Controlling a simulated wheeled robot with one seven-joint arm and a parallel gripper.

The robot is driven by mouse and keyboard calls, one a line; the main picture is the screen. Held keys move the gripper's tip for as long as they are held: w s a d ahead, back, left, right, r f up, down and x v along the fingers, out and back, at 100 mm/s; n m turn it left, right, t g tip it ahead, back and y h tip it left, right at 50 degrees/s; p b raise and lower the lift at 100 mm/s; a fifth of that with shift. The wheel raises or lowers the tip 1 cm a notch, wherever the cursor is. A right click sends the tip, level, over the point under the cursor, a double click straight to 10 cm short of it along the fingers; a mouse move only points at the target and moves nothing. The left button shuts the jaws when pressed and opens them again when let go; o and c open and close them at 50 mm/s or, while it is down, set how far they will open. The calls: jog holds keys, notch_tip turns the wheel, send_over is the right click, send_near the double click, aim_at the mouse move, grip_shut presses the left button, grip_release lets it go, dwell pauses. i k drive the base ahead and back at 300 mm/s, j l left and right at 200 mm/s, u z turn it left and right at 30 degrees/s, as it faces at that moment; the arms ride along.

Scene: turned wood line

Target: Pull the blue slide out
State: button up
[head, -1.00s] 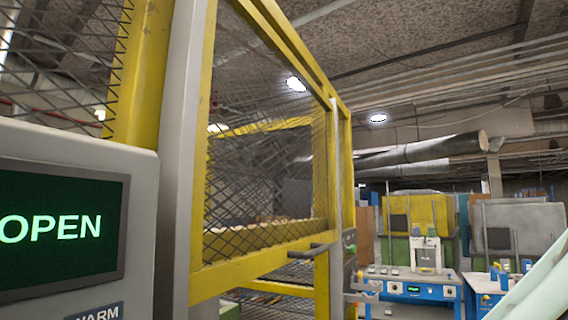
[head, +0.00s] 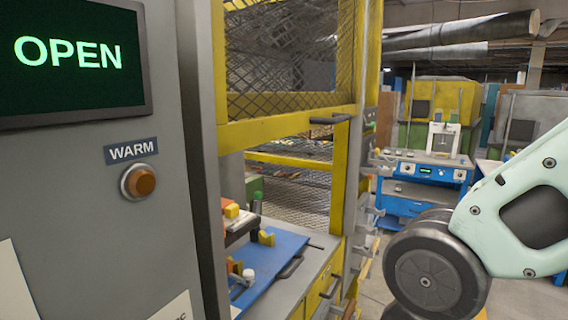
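The blue slide (head: 267,262) is a flat blue plate on the grey bench top inside the yellow-framed enclosure, low in the middle of the head view. A dark bar handle (head: 291,267) shows at its right edge. Its left part is hidden behind the grey control cabinet. My arm shows at the right, apart from the slide. My gripper is not in view.
The grey cabinet (head: 165,215) at left has a screen (head: 75,55) reading OPEN and an orange button (head: 139,181) under WARM. The mesh guard door (head: 290,70) is raised above the slide. Yellow clamps (head: 266,237) stand by the slide. Blue machines (head: 420,180) stand behind.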

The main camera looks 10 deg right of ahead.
aim_at(269, 250)
jog(key=i+l, duration=0.75)
jog(key=i+j+u, duration=0.05)
jog(key=i, duration=0.05)
